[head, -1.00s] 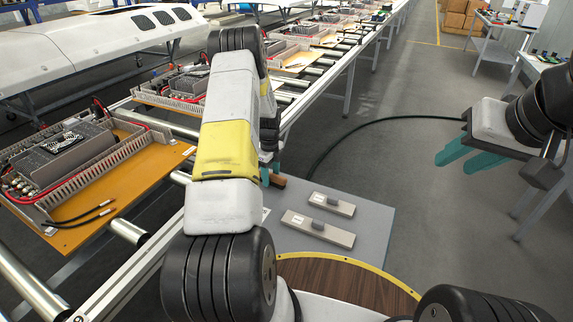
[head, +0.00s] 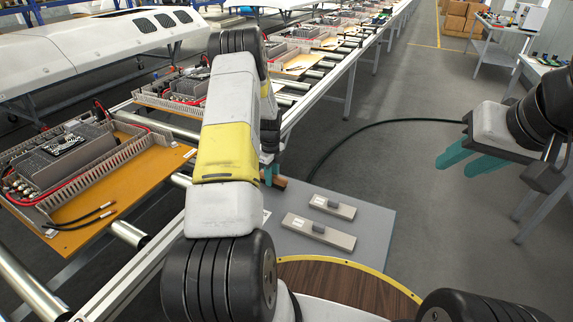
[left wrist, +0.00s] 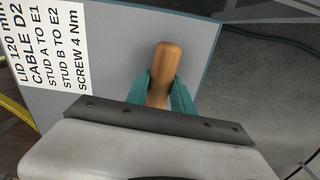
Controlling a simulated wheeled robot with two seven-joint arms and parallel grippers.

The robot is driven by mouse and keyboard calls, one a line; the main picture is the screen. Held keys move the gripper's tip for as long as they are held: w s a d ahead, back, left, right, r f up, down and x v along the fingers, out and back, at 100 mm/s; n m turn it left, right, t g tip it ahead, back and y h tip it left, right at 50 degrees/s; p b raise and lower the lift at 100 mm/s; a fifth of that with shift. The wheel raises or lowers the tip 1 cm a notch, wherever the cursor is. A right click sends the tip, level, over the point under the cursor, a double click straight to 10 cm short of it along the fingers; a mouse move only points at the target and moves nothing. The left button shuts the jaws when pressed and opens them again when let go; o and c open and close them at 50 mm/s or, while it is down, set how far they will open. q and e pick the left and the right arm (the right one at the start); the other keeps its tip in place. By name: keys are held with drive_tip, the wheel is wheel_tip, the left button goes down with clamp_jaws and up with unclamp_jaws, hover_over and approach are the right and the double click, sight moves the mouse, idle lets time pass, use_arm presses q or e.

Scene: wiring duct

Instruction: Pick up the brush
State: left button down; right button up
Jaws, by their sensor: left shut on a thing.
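The brush shows as an orange-brown wooden handle (left wrist: 166,65) in the left wrist view. Its other end is hidden by my gripper. In the head view a small brown part of the brush (head: 281,182) shows beside my left forearm. My left gripper (left wrist: 164,88) has its teal fingers on both sides of the handle and is shut on it, over the grey surface. In the head view my arm covers most of this gripper. My right gripper (head: 474,159) is open and empty at the right, over the floor.
At the left, an orange board with wiring ducts (head: 85,215) rests on the roller conveyor.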

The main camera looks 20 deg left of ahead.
use_arm(q)
drive_tip(key=r, duration=0.1)
drive_tip(key=s+r, duration=0.1)
drive_tip(key=r, duration=0.1)
drive_tip(key=shift+d, duration=0.15)
drive_tip(key=s+d, duration=0.1)
drive_tip(key=s, duration=0.3)
drive_tip(key=s+d+r, duration=0.1)
drive_tip(key=s+d, duration=0.1)
drive_tip(key=s, duration=0.3)
drive_tip(key=s+d, duration=0.2)
drive_tip(key=s, duration=0.3)
drive_tip(key=shift+s+r, duration=0.1)
drive_tip(key=shift+r, duration=0.05)
drive_tip(key=c, duration=1.9)
unclamp_jaws()
clamp_jaws()
drive_tip(key=shift+s, duration=0.1)
